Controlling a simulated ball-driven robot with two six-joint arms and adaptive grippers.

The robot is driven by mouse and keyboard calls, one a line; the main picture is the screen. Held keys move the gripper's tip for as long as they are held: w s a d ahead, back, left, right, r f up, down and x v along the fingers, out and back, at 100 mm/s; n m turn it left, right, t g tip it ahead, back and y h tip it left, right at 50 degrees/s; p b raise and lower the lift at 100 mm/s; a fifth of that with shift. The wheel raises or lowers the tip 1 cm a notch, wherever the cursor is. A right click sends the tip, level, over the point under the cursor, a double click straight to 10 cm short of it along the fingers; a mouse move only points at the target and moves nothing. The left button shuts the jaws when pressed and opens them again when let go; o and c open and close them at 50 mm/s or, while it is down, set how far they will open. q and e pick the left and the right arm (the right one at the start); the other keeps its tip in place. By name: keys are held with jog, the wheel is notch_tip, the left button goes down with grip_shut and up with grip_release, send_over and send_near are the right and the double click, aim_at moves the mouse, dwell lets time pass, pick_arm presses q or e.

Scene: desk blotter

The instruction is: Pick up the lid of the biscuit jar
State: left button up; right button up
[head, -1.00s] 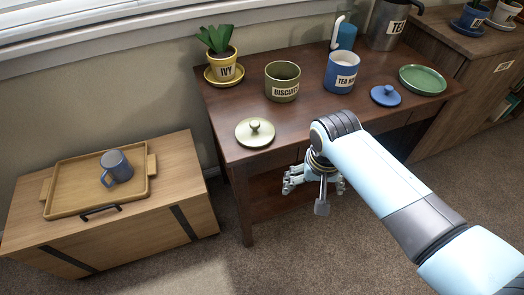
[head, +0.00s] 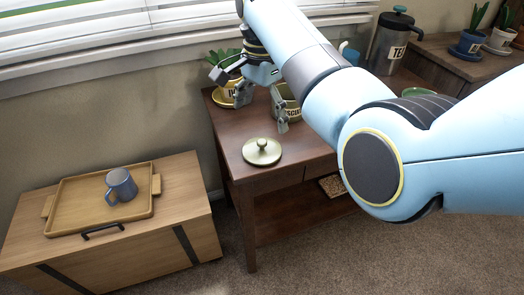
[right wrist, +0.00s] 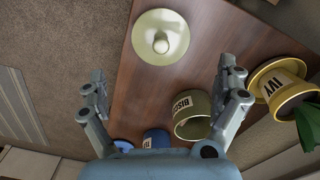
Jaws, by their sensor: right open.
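The lid of the biscuit jar (head: 262,154), a pale olive disc with a round knob, lies flat near the front left of the dark wooden desk. It also shows in the right wrist view (right wrist: 148,26), beyond my fingertips. The olive biscuit jar (head: 293,109) stands open behind it, partly hidden by my right gripper. In the right wrist view the jar (right wrist: 190,104) lies near the right finger. My right gripper (head: 252,102) is open and empty, above the desk by the jar and ivy pot, apart from the lid. My left gripper is not in view.
A yellow ivy pot (right wrist: 284,88) on a saucer is close to my right gripper's finger. A blue jar (right wrist: 156,139) stands past the biscuit jar. A tray (head: 72,222) with a blue mug (head: 121,186) sits on the left cabinet. The desk around the lid is clear.

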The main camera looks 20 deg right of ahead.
aim_at(262, 141)
notch_tip(262, 141, down, 4)
jog(key=shift+f+b, duration=0.1)
jog(key=shift+b, duration=0.3)
notch_tip(262, 141, down, 5)
jog(key=shift+w+f+b, duration=0.1)
jog(key=shift+b, duration=0.85)
